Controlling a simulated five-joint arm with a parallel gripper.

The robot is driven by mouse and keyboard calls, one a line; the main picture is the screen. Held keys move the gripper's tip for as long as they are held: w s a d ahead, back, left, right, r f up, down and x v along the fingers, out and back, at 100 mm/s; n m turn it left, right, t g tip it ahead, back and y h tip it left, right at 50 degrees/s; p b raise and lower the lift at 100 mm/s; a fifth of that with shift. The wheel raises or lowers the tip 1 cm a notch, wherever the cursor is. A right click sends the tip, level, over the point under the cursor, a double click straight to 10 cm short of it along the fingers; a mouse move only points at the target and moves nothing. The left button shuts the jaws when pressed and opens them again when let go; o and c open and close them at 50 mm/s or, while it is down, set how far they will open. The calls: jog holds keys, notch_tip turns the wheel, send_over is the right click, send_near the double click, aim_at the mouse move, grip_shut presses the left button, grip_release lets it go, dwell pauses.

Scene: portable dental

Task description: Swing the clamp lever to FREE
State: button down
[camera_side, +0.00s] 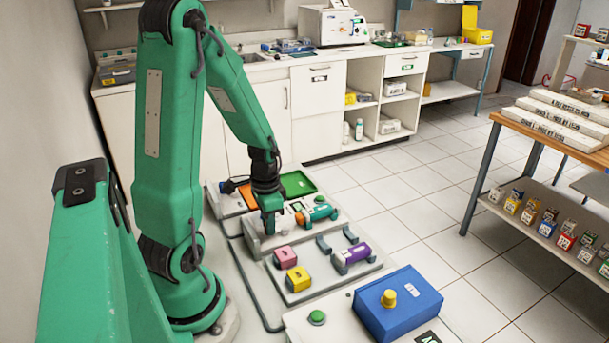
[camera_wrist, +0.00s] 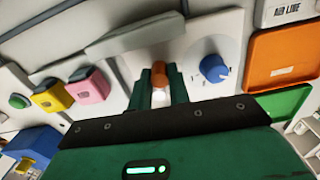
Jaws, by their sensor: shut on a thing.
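My gripper (camera_side: 268,222) reaches down over the pale grey fixture in the side view. In the wrist view my gripper (camera_wrist: 160,92) has its green fingers closed around a small orange piece (camera_wrist: 160,76), which looks like the clamp lever's handle. A pale shaft shows below it between the fingers. The rest of the lever is hidden by the fingers, and in the side view my gripper hides it. I cannot read any FREE mark. A blue knob (camera_wrist: 213,68) on a white marked dial sits just right of the fingers in the wrist view.
A pink block (camera_side: 284,257), a yellow block (camera_side: 298,279) and a purple cylinder (camera_side: 351,254) are nearby. An orange-and-teal piece (camera_side: 317,213) lies right of my gripper. A green tray (camera_side: 298,183) is behind. A blue box (camera_side: 398,305) stands at the front right.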

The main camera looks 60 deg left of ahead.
aim_at(278, 242)
jog(key=n, duration=0.2)
jog(key=d+n, duration=0.1)
jog(key=n, duration=0.1)
jog(key=d+n, duration=0.1)
jog(key=n, duration=0.2)
jog(key=d+n, duration=0.1)
jog(key=n, duration=0.3)
jog(key=shift+w+d, duration=0.3)
dwell(0.4)
jog(key=c, duration=1.3)
grip_release()
jog(key=shift+r, duration=0.2)
jog(key=shift+r, duration=3.75)
